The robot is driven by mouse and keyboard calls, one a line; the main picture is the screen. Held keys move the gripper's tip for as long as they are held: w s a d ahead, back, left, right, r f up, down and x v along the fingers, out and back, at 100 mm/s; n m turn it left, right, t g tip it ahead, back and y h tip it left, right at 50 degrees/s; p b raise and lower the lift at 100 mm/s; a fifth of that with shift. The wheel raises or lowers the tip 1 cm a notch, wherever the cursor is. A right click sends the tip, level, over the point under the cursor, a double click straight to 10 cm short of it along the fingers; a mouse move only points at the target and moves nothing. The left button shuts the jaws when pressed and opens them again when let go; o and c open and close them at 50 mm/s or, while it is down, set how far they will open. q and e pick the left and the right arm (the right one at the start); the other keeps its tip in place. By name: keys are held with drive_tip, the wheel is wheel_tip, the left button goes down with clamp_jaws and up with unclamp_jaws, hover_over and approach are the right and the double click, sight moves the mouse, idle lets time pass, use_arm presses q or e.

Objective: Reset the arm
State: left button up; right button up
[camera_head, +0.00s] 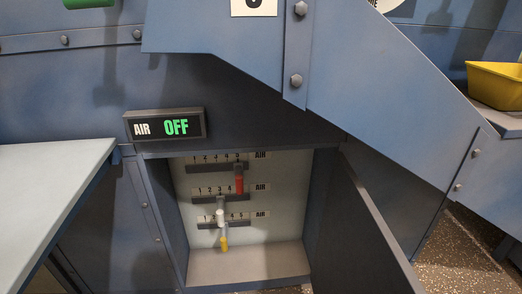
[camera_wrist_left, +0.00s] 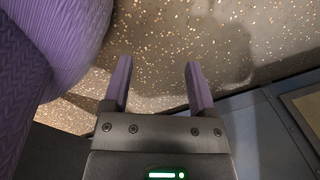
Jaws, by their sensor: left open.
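My left gripper (camera_wrist_left: 158,88) shows in the left wrist view with its two purple fingers spread apart and nothing between them. It hangs over a speckled floor (camera_wrist_left: 165,45). Neither gripper is in the head view. In the head view an open cabinet (camera_head: 250,270) holds three slider rows marked with numbers and AIR. The top row has a red handle (camera_head: 239,184) near its right end. The middle row has a white handle (camera_head: 220,216). The bottom row has a yellow handle (camera_head: 224,242).
The cabinet door (camera_head: 365,225) stands open to the right. A pale table (camera_head: 50,190) lies at the left. A yellow bin (camera_head: 495,84) sits at the far right. A sloping blue panel (camera_head: 380,90) crosses above the cabinet. Speckled floor shows at the lower right.

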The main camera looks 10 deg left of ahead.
use_arm(q)
drive_tip(key=s+d+r+g, duration=0.1)
drive_tip(key=s+d+g, duration=0.1)
drive_tip(key=s, duration=0.7)
drive_tip(key=s+d+r+g, duration=0.1)
drive_tip(key=s+d+g, duration=0.1)
drive_tip(key=s, duration=0.7)
drive_tip(key=w+r+t+p, duration=0.1)
drive_tip(key=w+r+p, duration=0.2)
drive_tip(key=r+p, duration=0.8)
drive_tip(key=w+r+t+p, duration=0.1)
drive_tip(key=w+r+p, duration=0.2)
drive_tip(key=r+p, duration=0.9)
drive_tip(key=shift+t+h+p, duration=0.3)
drive_tip(key=shift+t+p, duration=0.1)
drive_tip(key=shift+p, duration=0.6)
use_arm(e)
drive_tip(key=w+r+t, duration=0.1)
drive_tip(key=w+r, duration=0.2)
drive_tip(key=r, duration=0.8)
drive_tip(key=w+r+t, duration=0.1)
drive_tip(key=w+r, duration=0.3)
drive_tip(key=r, duration=0.7)
drive_tip(key=shift+w+a+r+t, duration=0.15)
drive_tip(key=shift+a+r+t, duration=0.15)
drive_tip(key=shift+r, duration=0.1)
